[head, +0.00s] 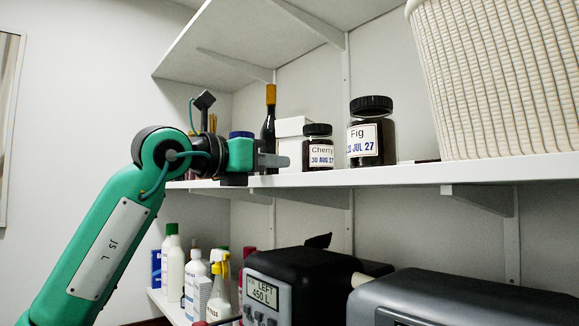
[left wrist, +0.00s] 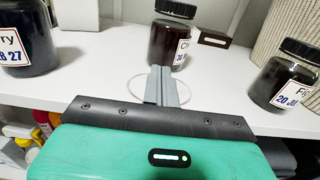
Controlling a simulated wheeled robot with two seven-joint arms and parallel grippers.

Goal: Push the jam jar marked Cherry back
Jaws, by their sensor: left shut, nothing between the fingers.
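The Cherry jam jar (head: 318,152), dark with a black lid and a white label, stands upright on the white shelf, left of the larger Fig jar (head: 371,136). In the left wrist view a jar with a partly visible label starting with C (left wrist: 171,38) stands straight ahead of my fingers. My left gripper (head: 284,161) is shut and empty, just left of the Cherry jar at its lower height. In the left wrist view its fingertips (left wrist: 161,70) overlap the jar's base; I cannot tell whether they touch. My right gripper is not in view.
In the left wrist view a jar ending in "ry" (left wrist: 27,42) stands left and the Fig jar (left wrist: 288,78) right. A pale ring (left wrist: 133,92) marks the shelf by my fingers. A small dark box (left wrist: 216,38) sits behind. A woven basket (head: 490,85) fills the shelf's right.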

